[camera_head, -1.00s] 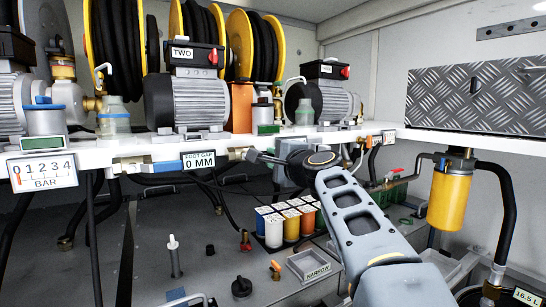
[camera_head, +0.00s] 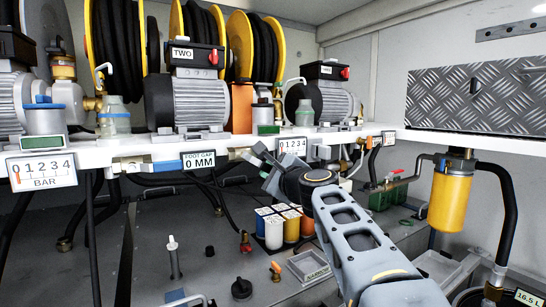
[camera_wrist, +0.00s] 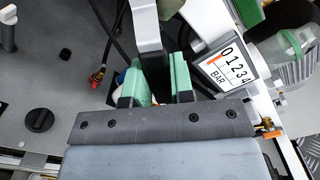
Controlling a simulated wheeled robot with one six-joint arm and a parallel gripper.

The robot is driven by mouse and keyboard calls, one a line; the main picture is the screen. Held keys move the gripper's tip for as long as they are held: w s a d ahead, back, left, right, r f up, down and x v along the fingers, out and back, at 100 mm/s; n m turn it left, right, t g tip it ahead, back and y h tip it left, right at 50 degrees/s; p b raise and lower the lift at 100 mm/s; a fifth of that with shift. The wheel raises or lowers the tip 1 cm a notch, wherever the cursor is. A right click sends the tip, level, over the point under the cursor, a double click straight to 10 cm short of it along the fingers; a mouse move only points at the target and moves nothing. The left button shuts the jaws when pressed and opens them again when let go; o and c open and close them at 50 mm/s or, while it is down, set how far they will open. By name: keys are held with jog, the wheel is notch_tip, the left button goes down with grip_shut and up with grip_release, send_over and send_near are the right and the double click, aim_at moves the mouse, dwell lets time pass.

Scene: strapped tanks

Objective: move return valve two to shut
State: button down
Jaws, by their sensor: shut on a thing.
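My gripper (camera_wrist: 156,85) shows from above in the wrist view, with two green finger pads. A grey bar (camera_wrist: 149,38) runs down between the pads; I take it for a valve handle, and the pads close on its lower end. No valve number is readable on it. In the head view my gripper (camera_head: 262,158) is below the white shelf edge, just left of a 1-to-4 gauge (camera_head: 293,146). The wrist view shows this BAR gauge (camera_wrist: 228,68) right of the pads. My gripper hides most of the valve in the head view.
A pump marked TWO (camera_head: 187,100) stands on the white shelf above. A FOOT GAP display (camera_head: 199,162) reads 0 MM left of my gripper. A yellow filter (camera_head: 452,198) hangs at the right.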

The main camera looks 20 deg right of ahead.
jog(key=shift+a+f+m, duration=0.1)
jog(key=shift+a+m, duration=0.05)
jog(key=shift+m, duration=0.15)
jog(key=shift+s+a+f+m, duration=0.1)
jog(key=shift+a+f+m, duration=0.3)
jog(key=shift+m, duration=0.45)
jog(key=shift+a+f+m, duration=0.3)
jog(key=shift+f+m, duration=0.05)
jog(key=shift+m, duration=0.5)
jog(key=shift+a, duration=0.1)
jog(key=shift+s+a+f+m+p, duration=0.15)
jog(key=shift+a+m, duration=0.15)
jog(key=shift+m, duration=0.3)
jog(key=shift+w+a+f+m+p, duration=0.15)
jog(key=shift+a+m, duration=0.15)
jog(key=shift+m, duration=0.3)
jog(key=shift+s+a+f+m+p, duration=0.15)
jog(key=shift+a+m, duration=0.15)
jog(key=shift+m, duration=0.3)
